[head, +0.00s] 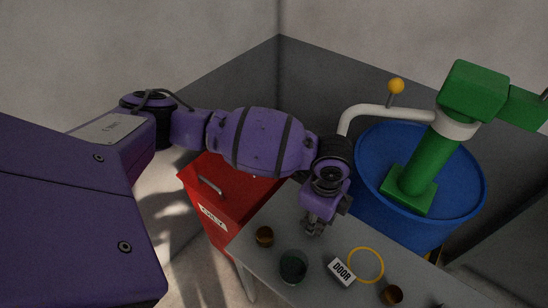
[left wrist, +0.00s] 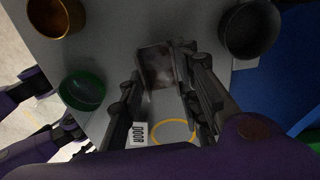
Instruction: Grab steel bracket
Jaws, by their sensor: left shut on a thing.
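The steel bracket (left wrist: 158,66) appears in the left wrist view as a dull brownish-grey metal plate between my left gripper's fingers. My left gripper (left wrist: 160,98) is shut on it. In the head view my left gripper (head: 312,229) points down at the grey table's back part, and the bracket is hidden or too small to make out there. I cannot tell whether the bracket touches the table.
The grey table (head: 275,214) holds copper-coloured cups (head: 264,236) (head: 391,295), a dark green bowl (head: 293,266), a DOOR block (head: 342,271) and a yellow ring (head: 366,265). A red cabinet (head: 228,190) stands left; a blue drum (head: 465,190) with a green post (head: 428,165) stands behind.

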